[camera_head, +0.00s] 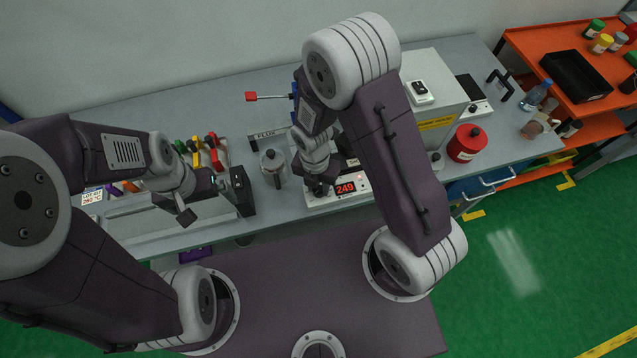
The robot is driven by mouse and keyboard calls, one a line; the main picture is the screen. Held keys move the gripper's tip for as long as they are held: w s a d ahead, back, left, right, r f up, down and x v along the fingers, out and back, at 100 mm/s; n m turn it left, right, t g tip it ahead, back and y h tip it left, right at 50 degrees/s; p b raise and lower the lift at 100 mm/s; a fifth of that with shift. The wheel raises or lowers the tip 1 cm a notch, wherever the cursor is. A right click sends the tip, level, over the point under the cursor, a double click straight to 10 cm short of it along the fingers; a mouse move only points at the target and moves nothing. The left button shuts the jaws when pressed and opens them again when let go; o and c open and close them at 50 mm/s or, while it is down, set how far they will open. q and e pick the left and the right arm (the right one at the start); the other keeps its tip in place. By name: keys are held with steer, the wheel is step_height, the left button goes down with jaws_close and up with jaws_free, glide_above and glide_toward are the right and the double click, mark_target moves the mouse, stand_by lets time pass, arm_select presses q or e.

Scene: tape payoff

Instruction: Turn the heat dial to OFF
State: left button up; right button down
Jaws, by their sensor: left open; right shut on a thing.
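A white heater unit (352,201) with a red lit display (345,188) reading 249 stands at the front middle of the bench. My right gripper (318,188) comes down from above at the left of the display. It is shut on the heat dial on the unit's front, which it mostly hides, so I cannot read the dial's setting. My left gripper (202,200) is open and empty, above the grey rack to the left of the unit.
A silver canister (273,164) stands left of the unit near a FLUX label (268,134). Coloured-handled tools (203,155) stand at the left. A red can (466,143) and a white box (440,70) are right. An orange cart (540,50) stands beyond.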

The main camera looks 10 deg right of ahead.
stand_by(0.5)
steer(key=c, duration=1.1)
jaws_free()
steer(key=r, duration=0.9)
steer(key=shift+w+a, duration=0.15)
steer(key=shift+a, duration=0.05)
